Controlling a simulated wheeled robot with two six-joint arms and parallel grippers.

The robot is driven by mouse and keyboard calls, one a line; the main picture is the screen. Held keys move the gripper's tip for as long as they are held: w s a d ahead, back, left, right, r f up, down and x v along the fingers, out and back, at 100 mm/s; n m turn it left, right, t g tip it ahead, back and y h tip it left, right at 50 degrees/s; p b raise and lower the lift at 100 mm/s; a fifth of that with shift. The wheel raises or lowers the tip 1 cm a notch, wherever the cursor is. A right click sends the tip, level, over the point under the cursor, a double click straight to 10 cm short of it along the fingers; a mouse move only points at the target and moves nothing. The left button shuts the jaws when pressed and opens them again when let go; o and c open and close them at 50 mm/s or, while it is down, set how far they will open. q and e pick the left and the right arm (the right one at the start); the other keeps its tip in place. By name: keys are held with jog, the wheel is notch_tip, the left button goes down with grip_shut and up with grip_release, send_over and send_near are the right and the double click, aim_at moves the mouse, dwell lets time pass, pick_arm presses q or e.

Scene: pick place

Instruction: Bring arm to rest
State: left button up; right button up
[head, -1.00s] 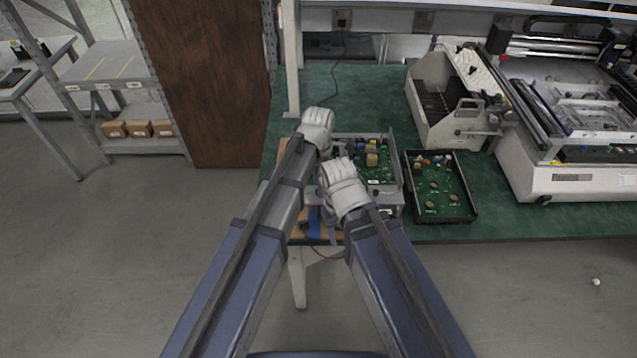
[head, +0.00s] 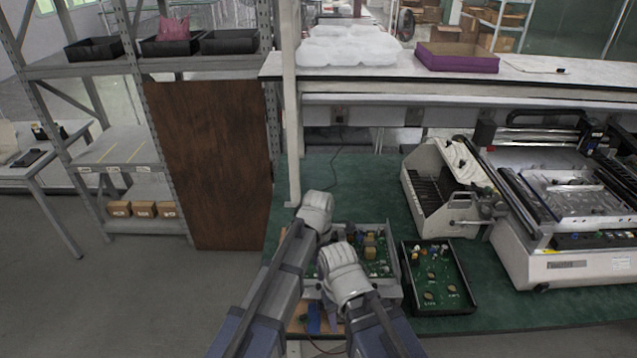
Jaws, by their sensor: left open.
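Both my arms reach forward over the green-topped workbench (head: 375,165), their pale wrist ends raised and close together. An open grey case with a circuit board (head: 382,262) lies just beyond and partly behind the arms.
A black tray with a green board (head: 438,275) lies right of the case. A white slotted machine (head: 440,195) and a large white machine (head: 570,265) stand further right. A shelf rack (head: 125,150) and brown panel (head: 208,165) stand left. The floor at left is clear.

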pick_arm(q)
jog(key=shift+s+a, duration=0.1)
jog(key=s+a+m, duration=0.5)
jog(key=a+m, duration=0.3)
jog(key=m, duration=0.3)
jog(key=s+a+m, duration=0.6)
jog(key=a+m, duration=0.3)
jog(key=m, duration=0.1)
jog(key=s+d+m+y, duration=0.1)
jog(key=s+d+m, duration=0.3)
jog(key=d, duration=0.7)
jog(key=shift+s, duration=0.75)
jog(key=shift+d+r, duration=0.1)
